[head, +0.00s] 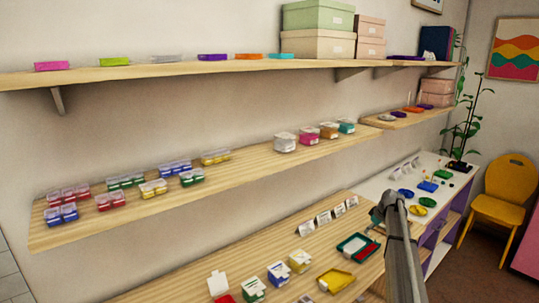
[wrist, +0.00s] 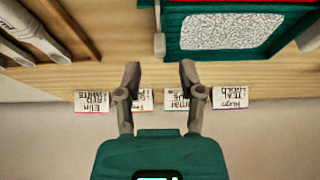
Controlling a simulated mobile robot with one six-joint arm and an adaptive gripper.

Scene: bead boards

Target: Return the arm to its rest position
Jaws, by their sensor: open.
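My gripper (wrist: 160,76) is open in the wrist view, with its two grey fingers apart and nothing between them. It is above the wooden counter, over a row of small name cards (wrist: 230,97) that read upside down. The fingers partly cover the middle cards. In the head view my arm reaches in from the lower right, and my teal gripper (head: 378,214) is beside the teal-rimmed tray (head: 341,244) on the lower counter. Its fingertips are hard to make out there.
In the wrist view a teal board with a speckled grey panel (wrist: 230,31) lies ahead, and a wooden tray (wrist: 88,31) is at left. In the head view, shelves (head: 240,172) with bead boxes run above the counter. A yellow chair (head: 497,208) stands at right.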

